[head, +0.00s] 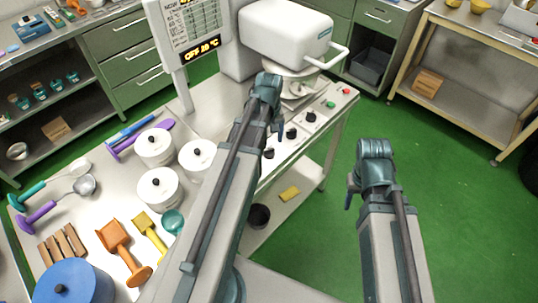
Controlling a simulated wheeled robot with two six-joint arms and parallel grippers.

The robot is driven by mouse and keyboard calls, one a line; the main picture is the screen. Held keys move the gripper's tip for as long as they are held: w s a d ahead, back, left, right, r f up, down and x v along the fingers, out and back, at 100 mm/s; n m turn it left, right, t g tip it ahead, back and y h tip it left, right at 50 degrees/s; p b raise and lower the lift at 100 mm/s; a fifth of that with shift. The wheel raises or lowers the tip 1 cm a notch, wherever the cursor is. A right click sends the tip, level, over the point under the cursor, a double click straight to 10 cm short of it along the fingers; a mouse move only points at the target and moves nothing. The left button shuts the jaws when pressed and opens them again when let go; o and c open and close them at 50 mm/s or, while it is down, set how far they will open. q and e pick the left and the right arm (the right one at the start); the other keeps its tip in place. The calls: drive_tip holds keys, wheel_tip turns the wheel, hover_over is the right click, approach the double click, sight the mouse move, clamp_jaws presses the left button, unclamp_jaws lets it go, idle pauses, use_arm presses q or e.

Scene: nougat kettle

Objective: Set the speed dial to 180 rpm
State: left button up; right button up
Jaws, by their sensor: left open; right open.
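The kettle machine's front panel (325,118) carries a row of black dials: a far one (311,116), a middle one (291,133) and a near one (269,153). Their labels are too small to read, so I cannot tell which is the speed dial. My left gripper (279,128) is open, pointing down close to the middle dial; contact cannot be made out. My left arm hides part of the panel's near end. My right gripper (350,195) is open and empty, over the green floor right of the bench.
A display board (190,30) reads "OFF" with a temperature. The white kettle machine (287,35) stands behind the panel. Green (331,104) and red (346,91) buttons sit at the panel's far end. White lidded pots (155,146) and scoops (115,240) crowd the bench left.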

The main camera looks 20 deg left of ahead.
sight(269, 149)
use_arm(q)
wheel_tip(269, 149, down, 6)
drive_tip(key=b, duration=0.4)
drive_tip(key=shift+r+b, duration=0.1)
drive_tip(key=shift+b, duration=0.25)
clamp_jaws()
